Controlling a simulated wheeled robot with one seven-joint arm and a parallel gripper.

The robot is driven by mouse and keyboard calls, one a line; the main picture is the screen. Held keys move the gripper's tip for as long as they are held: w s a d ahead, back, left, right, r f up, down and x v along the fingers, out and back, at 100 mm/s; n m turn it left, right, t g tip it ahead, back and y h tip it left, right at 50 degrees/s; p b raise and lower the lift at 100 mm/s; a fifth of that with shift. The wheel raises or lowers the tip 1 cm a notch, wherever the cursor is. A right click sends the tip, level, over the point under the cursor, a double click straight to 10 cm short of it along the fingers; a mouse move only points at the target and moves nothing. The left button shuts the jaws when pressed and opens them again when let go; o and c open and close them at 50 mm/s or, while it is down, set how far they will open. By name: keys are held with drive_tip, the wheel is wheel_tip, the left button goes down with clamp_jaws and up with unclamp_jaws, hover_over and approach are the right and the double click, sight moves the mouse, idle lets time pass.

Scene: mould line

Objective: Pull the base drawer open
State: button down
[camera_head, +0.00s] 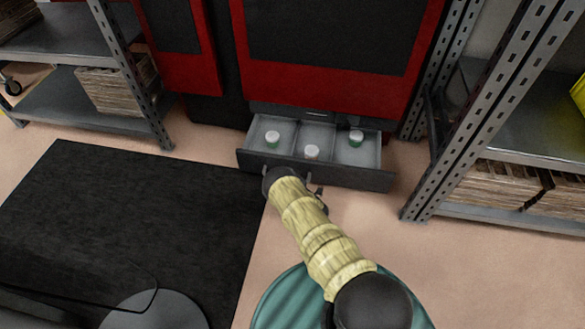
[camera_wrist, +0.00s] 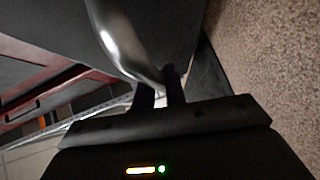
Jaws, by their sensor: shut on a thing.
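The base drawer (camera_head: 336,175) stands pulled out below the red and black machine in the head view. Its inside is split into compartments, and three small white-capped containers show in them: one at left (camera_head: 272,138), one in the middle (camera_head: 311,152) and one at right (camera_head: 356,137). My gripper (camera_head: 316,190) is at the drawer's front face, partly hidden by my arm. In the wrist view my gripper (camera_wrist: 160,94) has its fingers shut on a shiny curved metal handle (camera_wrist: 125,45) on the dark drawer front.
Metal shelving with stacked brown material stands at left (camera_head: 85,55) and right (camera_head: 480,120) of the machine. A black mat (camera_head: 130,220) covers the floor at left. Bare floor (camera_head: 360,220) lies in front of the drawer at right.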

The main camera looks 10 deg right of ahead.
drive_tip(key=s, duration=0.1)
drive_tip(key=s+a+p, duration=0.1)
drive_tip(key=s, duration=0.1)
drive_tip(key=shift+s+a+r+p, duration=0.1)
drive_tip(key=shift+s+a+p, duration=0.05)
drive_tip(key=shift+a+p, duration=0.2)
drive_tip(key=shift+s+a, duration=0.1)
drive_tip(key=shift+s, duration=0.25)
drive_tip(key=c, duration=1.5)
unclamp_jaws()
drive_tip(key=shift+o, duration=0.2)
drive_tip(key=shift+d+p, duration=0.2)
drive_tip(key=shift+p, duration=0.1)
